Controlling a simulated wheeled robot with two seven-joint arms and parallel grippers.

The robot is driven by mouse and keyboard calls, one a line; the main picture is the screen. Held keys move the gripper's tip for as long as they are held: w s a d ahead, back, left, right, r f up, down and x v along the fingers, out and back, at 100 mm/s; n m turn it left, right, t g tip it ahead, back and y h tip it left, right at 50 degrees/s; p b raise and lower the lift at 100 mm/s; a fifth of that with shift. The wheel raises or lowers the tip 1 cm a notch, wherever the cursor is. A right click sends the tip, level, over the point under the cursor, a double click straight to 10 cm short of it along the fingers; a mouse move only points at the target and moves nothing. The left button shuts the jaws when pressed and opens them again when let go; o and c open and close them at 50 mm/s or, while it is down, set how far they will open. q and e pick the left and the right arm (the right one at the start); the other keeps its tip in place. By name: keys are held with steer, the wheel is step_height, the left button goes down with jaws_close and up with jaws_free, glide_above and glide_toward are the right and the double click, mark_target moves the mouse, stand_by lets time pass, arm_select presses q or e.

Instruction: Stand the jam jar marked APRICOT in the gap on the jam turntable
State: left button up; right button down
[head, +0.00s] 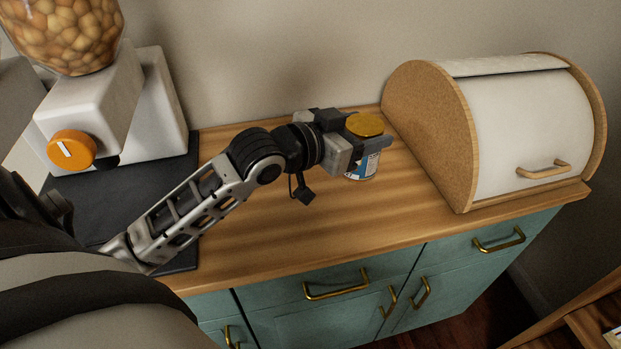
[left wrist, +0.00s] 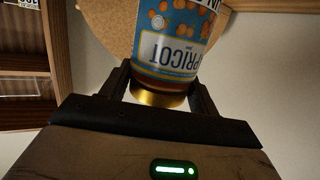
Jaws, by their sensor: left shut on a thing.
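My left gripper (head: 352,148) is shut on a jam jar with a gold lid (head: 365,125), over the wooden counter in front of the wall. In the left wrist view the jar (left wrist: 172,42) sits between the two fingers of the left gripper (left wrist: 160,88). Its blue label has orange fruit on it and reads "PRICOT", with the first letter out of sight. In the head view the jar looks upright, lid up. I cannot tell whether its base touches the counter. No turntable shows in either view. My right gripper is not in view.
A white bread bin with cork-coloured ends (head: 525,125) stands right of the jar. A white machine with an orange knob (head: 120,120) stands on a dark mat (head: 178,185) at left. The wooden counter (head: 300,225) is bare in front. A wooden shelf edge (head: 570,320) shows at lower right.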

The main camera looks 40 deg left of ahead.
arm_select(q)
steer(key=w+a+r+h+b, duration=0.1)
steer(key=w+a+r, duration=0.2)
step_height(320, 180, down, 9)
steer(key=b, duration=0.1)
steer(key=shift+s+a+r+m, duration=0.2)
steer(key=shift+s+m, duration=0.05)
steer(key=shift+m, duration=0.05)
steer(key=shift+f, duration=0.15)
steer(key=o, duration=1.3)
steer(key=shift+f, duration=0.1)
steer(key=shift+c, duration=0.2)
steer(key=shift+o, duration=0.5)
